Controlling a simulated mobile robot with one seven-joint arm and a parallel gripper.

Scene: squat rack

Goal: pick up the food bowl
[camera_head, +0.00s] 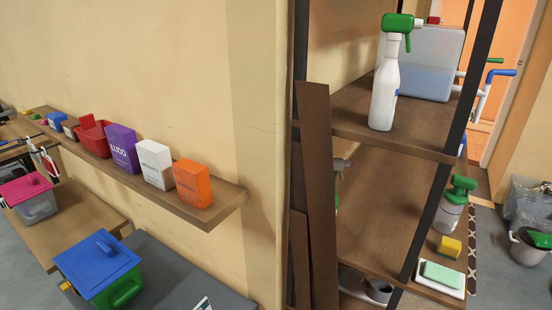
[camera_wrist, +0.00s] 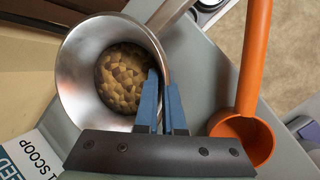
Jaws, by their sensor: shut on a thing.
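The food bowl (camera_wrist: 82,72) is a shiny metal bowl with brown kibble (camera_wrist: 122,78) in it, seen in the wrist view. My gripper (camera_wrist: 162,80) has two blue fingers that straddle the right side of the bowl's rim, one inside and one outside. It is shut on the rim. I cannot tell whether the bowl rests on the grey surface below or hangs just above it. In the head view I see neither the bowl nor my gripper.
An orange scoop (camera_wrist: 244,120) lies close on the right of the fingers. A printed feed sign (camera_wrist: 22,160) is at the lower left.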

